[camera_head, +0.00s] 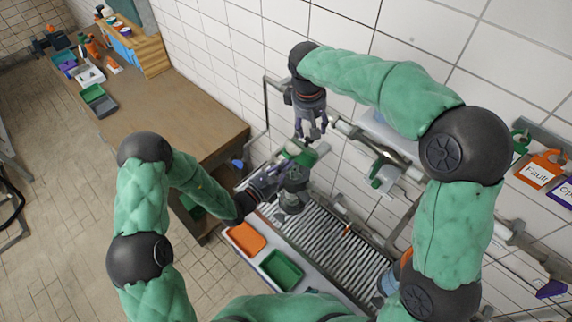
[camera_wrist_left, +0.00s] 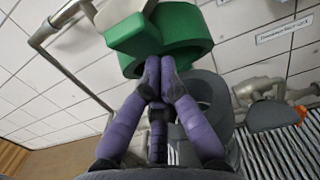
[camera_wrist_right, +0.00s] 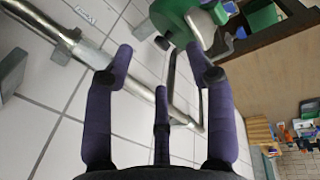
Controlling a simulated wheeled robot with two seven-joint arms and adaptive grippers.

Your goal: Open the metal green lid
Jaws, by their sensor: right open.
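The green metal lid (camera_head: 303,157) sits beside the wall pipework in the head view, above a grey metal body (camera_head: 292,188). In the left wrist view the lid (camera_wrist_left: 185,35) is a thick round green part with a block-like green tab (camera_wrist_left: 133,35). My left gripper (camera_head: 285,163) is close by it; in its wrist view its purple fingertips (camera_wrist_left: 160,65) are together just at the lid's lower edge. Whether they touch it is unclear. My right gripper (camera_head: 312,130) is open and empty above the lid. The right wrist view shows green metal (camera_wrist_right: 180,20) beyond its fingers (camera_wrist_right: 160,65).
A metal pipe (camera_head: 365,140) runs along the tiled wall. A slatted grate (camera_head: 318,240) lies below, with an orange tray (camera_head: 245,238) and a green tray (camera_head: 282,270) at its side. A wooden table (camera_head: 165,115) stands at the left. Hanging tags (camera_head: 540,170) are at the right.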

